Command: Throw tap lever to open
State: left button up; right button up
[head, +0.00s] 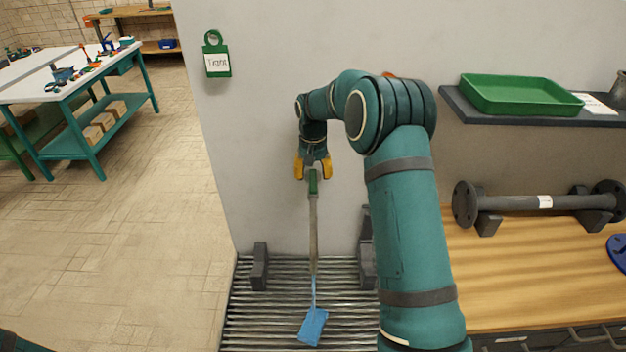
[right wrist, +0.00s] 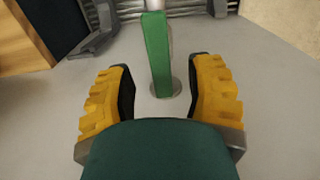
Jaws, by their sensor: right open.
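The tap lever has a green grip (head: 313,182) at its upper end, just below my right gripper (head: 313,170). A grey metal shaft (head: 313,235) runs down below the grip. In the right wrist view the green grip (right wrist: 157,52) is a flat bar pointing in between the two yellow fingers of my right gripper (right wrist: 161,88). The gripper is open, with gaps on both sides of the bar; I see no contact. A round grey part shows behind the bar's near end. The tap body cannot be made out. My left gripper is not in view.
A blue tag (head: 313,327) lies below the shaft over a ribbed metal grate (head: 260,320). Dark brackets (head: 260,266) stand beside it. A green "Tight" tag (head: 216,58) hangs on the pale wall. At right are a flanged pipe (head: 535,203) and a shelf with a green tray (head: 520,94).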

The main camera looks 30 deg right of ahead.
aim_at(313, 180)
notch_tip(313, 180, up, 9)
dwell(0.3)
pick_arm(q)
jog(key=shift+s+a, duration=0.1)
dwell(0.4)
